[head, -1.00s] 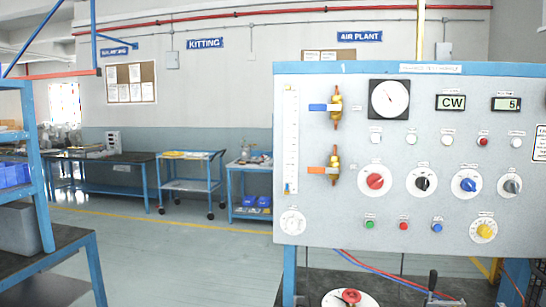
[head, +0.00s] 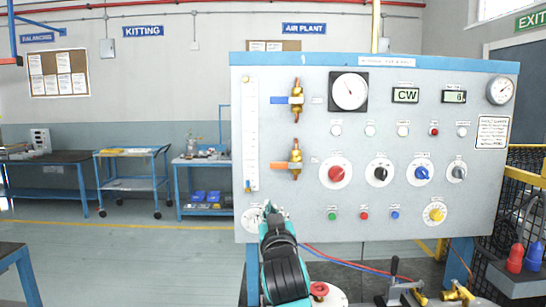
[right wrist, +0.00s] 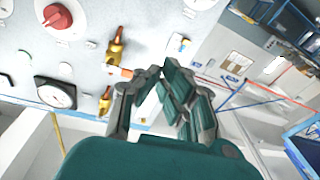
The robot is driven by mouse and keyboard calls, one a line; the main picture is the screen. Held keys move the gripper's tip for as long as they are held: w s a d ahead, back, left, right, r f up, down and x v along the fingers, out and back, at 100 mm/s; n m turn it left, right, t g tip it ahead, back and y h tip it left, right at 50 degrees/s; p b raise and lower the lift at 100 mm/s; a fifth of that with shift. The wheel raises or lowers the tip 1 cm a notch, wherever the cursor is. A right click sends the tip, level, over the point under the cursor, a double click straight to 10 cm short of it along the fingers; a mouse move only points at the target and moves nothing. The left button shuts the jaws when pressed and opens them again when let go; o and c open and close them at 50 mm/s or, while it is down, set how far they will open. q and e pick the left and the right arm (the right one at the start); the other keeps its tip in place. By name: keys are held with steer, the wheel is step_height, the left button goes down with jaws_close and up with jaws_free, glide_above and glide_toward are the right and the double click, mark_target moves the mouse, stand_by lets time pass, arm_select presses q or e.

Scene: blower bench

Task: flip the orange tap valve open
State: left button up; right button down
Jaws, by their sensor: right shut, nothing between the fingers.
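The orange tap valve is a brass valve body (head: 296,152) on the grey panel, with an orange handle (head: 279,165) lying level and pointing left. In the right wrist view its brass body (right wrist: 116,46) and orange handle (right wrist: 122,72) show just beyond the fingers. My right gripper (head: 269,208) is shut and empty, below and left of the valve, in front of the panel's lower left. In the right wrist view the fingers (right wrist: 161,70) look close to the handle; contact cannot be told. My left gripper is not in view.
A second brass valve with a blue handle (head: 279,100) sits directly above. A clear vertical gauge tube (head: 251,134) stands to the left, and a red knob (head: 336,173) to the right. A small dial (head: 254,219) is partly behind my gripper. Tools lie on the bench below.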

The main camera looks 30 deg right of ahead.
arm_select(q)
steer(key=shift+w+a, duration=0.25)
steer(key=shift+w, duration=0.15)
arm_select(e)
step_height(320, 180, up, 12)
steer(key=s+d+m+t+h, duration=0.1)
steer(key=d+m+h, duration=0.1)
steer(key=shift+h, duration=0.4)
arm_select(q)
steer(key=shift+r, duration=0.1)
arm_select(e)
step_height(320, 180, up, 3)
steer(key=p, duration=0.4)
glide_above(279, 166)
steer(key=s+a, duration=0.1)
steer(key=s, duration=0.1)
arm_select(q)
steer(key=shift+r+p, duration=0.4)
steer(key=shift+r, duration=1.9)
arm_select(e)
steer(key=shift+w+d+f, duration=0.15)
steer(key=shift+f, duration=1.75)
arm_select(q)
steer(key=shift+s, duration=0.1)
arm_select(e)
steer(key=shift+w, duration=0.1)
